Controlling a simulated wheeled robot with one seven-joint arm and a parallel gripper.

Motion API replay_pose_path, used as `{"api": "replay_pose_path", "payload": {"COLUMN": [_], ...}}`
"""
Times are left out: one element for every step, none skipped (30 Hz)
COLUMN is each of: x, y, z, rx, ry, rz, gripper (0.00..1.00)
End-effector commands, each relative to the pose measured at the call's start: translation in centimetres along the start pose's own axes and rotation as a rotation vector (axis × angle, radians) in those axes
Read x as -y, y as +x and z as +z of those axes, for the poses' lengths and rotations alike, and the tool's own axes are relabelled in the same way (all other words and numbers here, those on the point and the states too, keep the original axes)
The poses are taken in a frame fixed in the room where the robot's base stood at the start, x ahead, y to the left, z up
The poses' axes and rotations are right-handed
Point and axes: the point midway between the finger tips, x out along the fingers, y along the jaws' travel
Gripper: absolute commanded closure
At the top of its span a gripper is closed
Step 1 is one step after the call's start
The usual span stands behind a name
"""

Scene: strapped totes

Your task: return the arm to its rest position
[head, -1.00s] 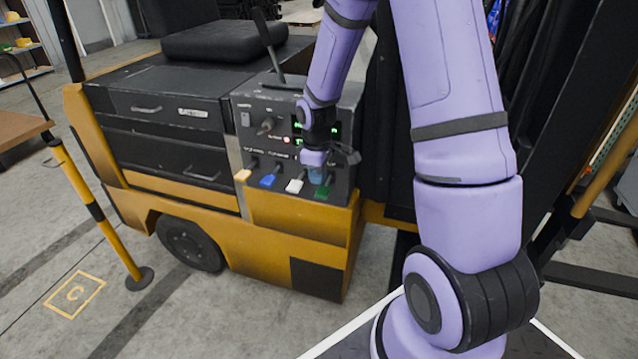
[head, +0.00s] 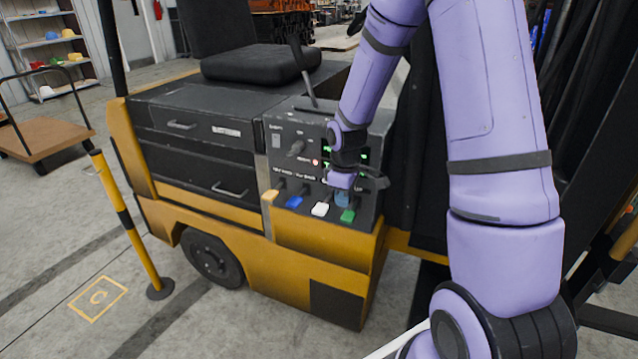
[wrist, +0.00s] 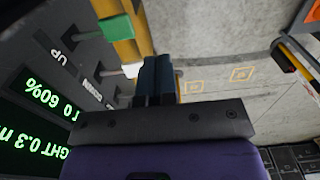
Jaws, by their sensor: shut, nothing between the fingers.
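My purple arm (head: 495,110) reaches down from the right in the head view to the forklift's control panel (head: 284,160). My gripper (head: 342,199) is in front of the panel's lower right, close to the green lever tab (head: 348,216). In the wrist view the dark blue fingers of my gripper (wrist: 158,66) are together with nothing between them. The green tab (wrist: 113,30) is to their left, apart from them in that picture. I cannot tell whether the fingers touch any lever.
A yellow-black post (head: 135,235) and a wooden cart (head: 45,136) stand left. Floor at the lower left is clear.

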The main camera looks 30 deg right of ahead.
Motion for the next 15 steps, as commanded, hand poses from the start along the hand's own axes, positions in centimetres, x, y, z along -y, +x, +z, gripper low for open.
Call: {"api": "replay_pose_path", "payload": {"x": [0.0, 0.0, 0.0, 0.0, 0.0, 0.0, 0.1, 0.1, 0.3, 0.4, 0.6, 0.9, 1.1, 1.4, 1.8], "y": [0.0, 0.0, 0.0, 0.0, -0.1, -0.2, -0.5, -0.8, -1.5, -2.1, -2.8, -3.9, -4.8, -5.7, -7.0], "z": [0.0, 0.0, 0.0, 0.0, 0.0, 0.0, 0.0, 0.0, 0.0, 0.0, 0.0, 0.1, 0.2, 0.3, 0.4], "rx": [0.000, 0.000, 0.000, 0.000, 0.000, -0.001, -0.002, -0.004, -0.007, -0.010, -0.014, -0.018, -0.022, -0.028, -0.035], "ry": [0.000, 0.000, 0.000, 0.000, 0.000, 0.002, 0.004, 0.008, 0.016, 0.023, 0.032, 0.046, 0.059, 0.072, 0.091], "rz": [0.000, 0.000, 0.000, 0.000, 0.001, 0.003, 0.005, 0.009, 0.017, 0.023, 0.030, 0.040, 0.048, 0.058, 0.070], "gripper": [1.00, 1.00, 1.00, 1.00, 1.00, 1.00, 1.00, 1.00, 1.00, 1.00, 1.00, 1.00, 1.00, 1.00, 1.00]}}
